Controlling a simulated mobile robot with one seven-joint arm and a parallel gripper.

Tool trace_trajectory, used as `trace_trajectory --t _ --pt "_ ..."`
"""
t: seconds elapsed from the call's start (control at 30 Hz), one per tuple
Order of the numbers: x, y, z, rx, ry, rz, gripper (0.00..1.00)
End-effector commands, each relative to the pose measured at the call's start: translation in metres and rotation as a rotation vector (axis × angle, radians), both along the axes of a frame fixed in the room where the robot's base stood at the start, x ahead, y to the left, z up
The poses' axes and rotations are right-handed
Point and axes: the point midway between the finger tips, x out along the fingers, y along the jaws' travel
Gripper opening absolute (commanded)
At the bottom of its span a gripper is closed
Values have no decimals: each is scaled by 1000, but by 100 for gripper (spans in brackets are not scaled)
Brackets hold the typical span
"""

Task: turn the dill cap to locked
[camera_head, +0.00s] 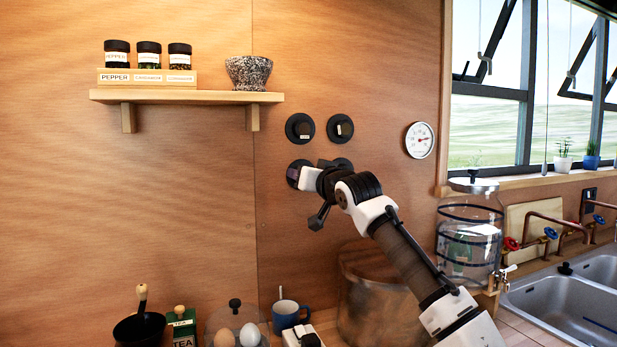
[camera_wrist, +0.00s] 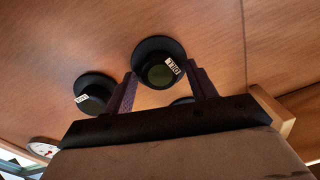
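The dill cap (camera_wrist: 158,73) is a round black knob on a wider black disc on the wooden wall, with a small white tag reading DILL. The tag sits tilted. My gripper (camera_wrist: 161,72) is open, with one dark finger on each side of the cap; a gap shows on the left, while the right finger is close to the tag. In the head view my gripper (camera_head: 293,173) is at the lower-left knob of the group and mostly hides it.
Similar knobs are at upper left (camera_head: 299,128), upper right (camera_head: 340,128) and lower right (camera_head: 343,164). A round gauge (camera_head: 419,140) hangs to their right. A shelf (camera_head: 190,97) with jars and a stone bowl (camera_head: 249,73) is at upper left. A large pot (camera_head: 375,300) stands below my arm.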

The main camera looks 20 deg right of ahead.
Motion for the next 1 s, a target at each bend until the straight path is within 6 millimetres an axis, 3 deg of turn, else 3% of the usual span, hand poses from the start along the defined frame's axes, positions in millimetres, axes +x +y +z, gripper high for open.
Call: trace_trajectory --t 0.03,0.3,0.67,1.0 --pt "0 0 0 0 0 0 49" --pt "0 0 0 0 0 0 18" --pt "0 1 2 -45 -3 4 18" --pt "1 2 3 -228 -8 4 18"
